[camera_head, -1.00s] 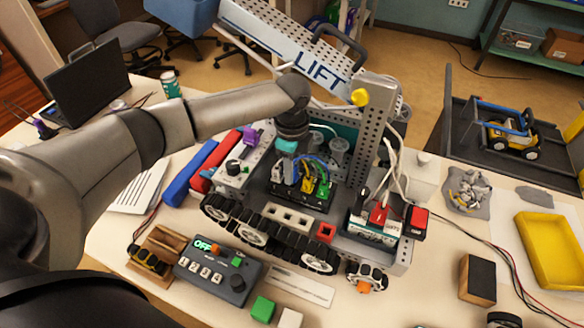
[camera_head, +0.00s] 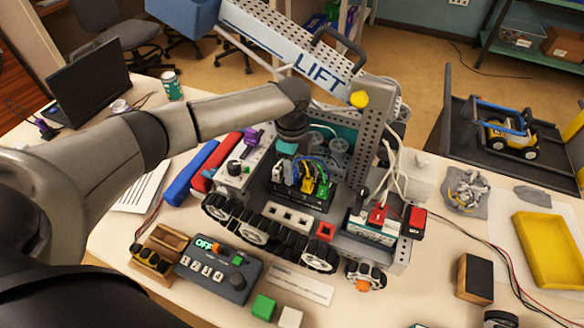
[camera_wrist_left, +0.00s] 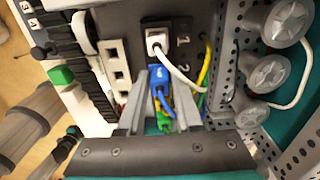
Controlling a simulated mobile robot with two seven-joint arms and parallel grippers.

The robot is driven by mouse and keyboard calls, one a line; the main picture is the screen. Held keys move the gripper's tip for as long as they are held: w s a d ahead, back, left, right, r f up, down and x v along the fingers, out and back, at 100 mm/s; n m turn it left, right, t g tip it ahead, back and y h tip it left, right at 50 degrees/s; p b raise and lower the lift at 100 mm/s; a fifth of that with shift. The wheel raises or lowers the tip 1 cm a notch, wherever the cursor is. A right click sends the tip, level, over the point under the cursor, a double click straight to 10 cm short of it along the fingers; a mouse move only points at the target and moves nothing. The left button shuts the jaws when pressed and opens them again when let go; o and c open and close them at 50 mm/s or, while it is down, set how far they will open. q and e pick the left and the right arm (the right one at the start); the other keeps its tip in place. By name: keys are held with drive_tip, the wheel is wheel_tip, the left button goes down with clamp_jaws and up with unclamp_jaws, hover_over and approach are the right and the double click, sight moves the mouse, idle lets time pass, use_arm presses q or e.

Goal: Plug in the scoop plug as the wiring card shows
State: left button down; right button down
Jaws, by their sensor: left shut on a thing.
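My left gripper (camera_head: 285,168) reaches down over the black port block (camera_head: 300,202) on the robot. In the left wrist view the gripper's two grey fingers (camera_wrist_left: 160,98) are shut on a blue plug (camera_wrist_left: 160,78) with a blue cable. The block (camera_wrist_left: 182,40) carries white numbers there. A white plug (camera_wrist_left: 155,40) sits in one of its ports. In the head view a yellow plug (camera_head: 308,184) and a green plug (camera_head: 322,190) stand at the block. Whether the blue plug touches a port is hidden. I cannot tell which plug is the scoop plug. My right gripper is not in view.
A white card (camera_head: 300,284) lies before the robot's tracks, its print too small to read. The control box (camera_head: 218,272) reads OFF. The LIFT arm (camera_head: 300,50) and perforated upright (camera_head: 368,130) stand close to my gripper. Loose cables (camera_head: 395,170) hang at the right.

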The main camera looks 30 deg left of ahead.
use_arm(q)
drive_tip(key=shift+f, duration=0.4)
idle(0.8)
drive_tip(key=shift+f+p, duration=0.2)
drive_tip(key=shift+p, duration=0.2)
drive_tip(key=shift+f, duration=0.35)
idle(0.6)
drive_tip(key=shift+s+f, duration=0.1)
drive_tip(key=shift+f, duration=0.05)
idle(0.9)
drive_tip(key=c, duration=0.5)
unclamp_jaws()
drive_tip(key=shift+p, duration=0.3)
